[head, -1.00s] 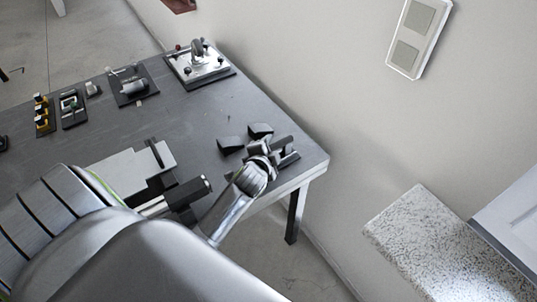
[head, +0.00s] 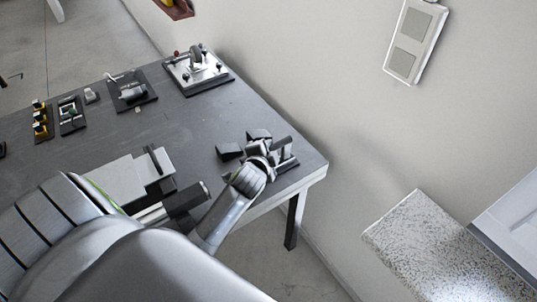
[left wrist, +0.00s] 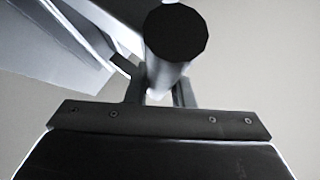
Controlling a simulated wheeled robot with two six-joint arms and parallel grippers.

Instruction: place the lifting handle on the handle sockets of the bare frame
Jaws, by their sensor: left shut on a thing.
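My left gripper (head: 262,148) is over the far right corner area of the dark table, at the end of my silver arm. In the left wrist view, its fingers (left wrist: 158,92) are closed on a round bar with a black end cap (left wrist: 176,33), which seems to be the lifting handle. In the head view, the handle cannot be told apart from the dark gripper parts. A pale plate with black parts (head: 118,174), probably the bare frame, lies left of the gripper, partly hidden by my arm. Its handle sockets cannot be made out. My right gripper is out of view.
At the table's back are a silver plate with knobs (head: 187,76), a black module (head: 132,92), a small board (head: 70,114) and yellow-black parts (head: 41,120). The table middle (head: 175,125) is clear. A wall stands behind; a speckled slab (head: 420,240) is at right.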

